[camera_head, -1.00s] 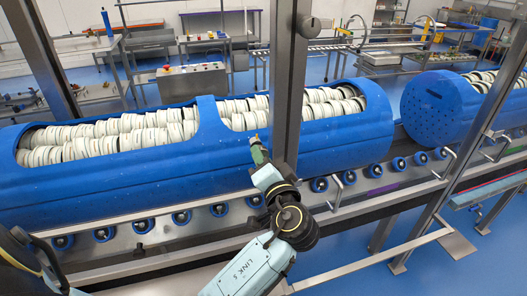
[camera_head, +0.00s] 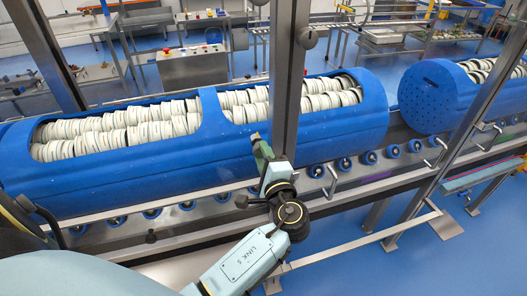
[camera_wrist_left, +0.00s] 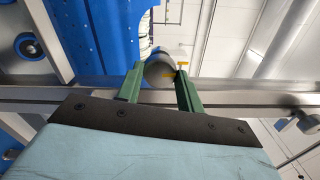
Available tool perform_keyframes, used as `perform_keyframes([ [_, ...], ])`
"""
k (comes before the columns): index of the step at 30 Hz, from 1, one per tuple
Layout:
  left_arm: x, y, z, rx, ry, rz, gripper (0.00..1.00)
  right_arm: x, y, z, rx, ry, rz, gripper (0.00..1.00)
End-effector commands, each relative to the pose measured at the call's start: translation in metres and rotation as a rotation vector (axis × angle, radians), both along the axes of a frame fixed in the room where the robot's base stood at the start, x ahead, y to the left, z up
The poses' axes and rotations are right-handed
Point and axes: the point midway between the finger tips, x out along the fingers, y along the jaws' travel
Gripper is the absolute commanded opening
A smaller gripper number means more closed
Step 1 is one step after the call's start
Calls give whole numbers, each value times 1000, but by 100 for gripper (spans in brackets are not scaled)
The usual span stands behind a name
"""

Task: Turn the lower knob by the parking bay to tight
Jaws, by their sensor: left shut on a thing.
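My left gripper (camera_head: 262,153) is at the steel post (camera_head: 287,90), low down in front of the blue drum. In the left wrist view its two green fingers (camera_wrist_left: 160,88) are shut on a grey round knob (camera_wrist_left: 158,66). Small yellow pieces show at the knob's right side, close to the right finger. In the head view the knob is hidden behind the fingers. Another dark knob (camera_head: 307,38) sits higher on the same post, clear of the gripper. I cannot read any tight or loose mark. My right gripper is not in view.
A long blue drum (camera_head: 110,185) full of stacked white discs lies on a roller conveyor behind the post. A second blue drum (camera_head: 435,95) stands to the right. A steel rail (camera_head: 190,237) runs along the front.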

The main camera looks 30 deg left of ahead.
Motion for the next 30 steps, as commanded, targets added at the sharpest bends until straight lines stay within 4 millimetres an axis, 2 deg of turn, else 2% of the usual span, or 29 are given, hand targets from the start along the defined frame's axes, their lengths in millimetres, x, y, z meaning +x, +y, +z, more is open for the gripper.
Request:
perform_keyframes([
  [6, 0, -1, 1, 39, 45, -2, 14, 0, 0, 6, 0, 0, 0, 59],
  [21, 0, -1, 0, 48, 56, -2, 14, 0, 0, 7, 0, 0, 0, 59],
  [22, 0, -1, 0, 48, 56, -2, 41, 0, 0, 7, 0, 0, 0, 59],
  [26, 0, -1, 0, 48, 55, -2, 58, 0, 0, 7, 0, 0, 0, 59],
  [30, 0, 0, 0, 47, 56, -1, 59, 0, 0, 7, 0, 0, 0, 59],
])
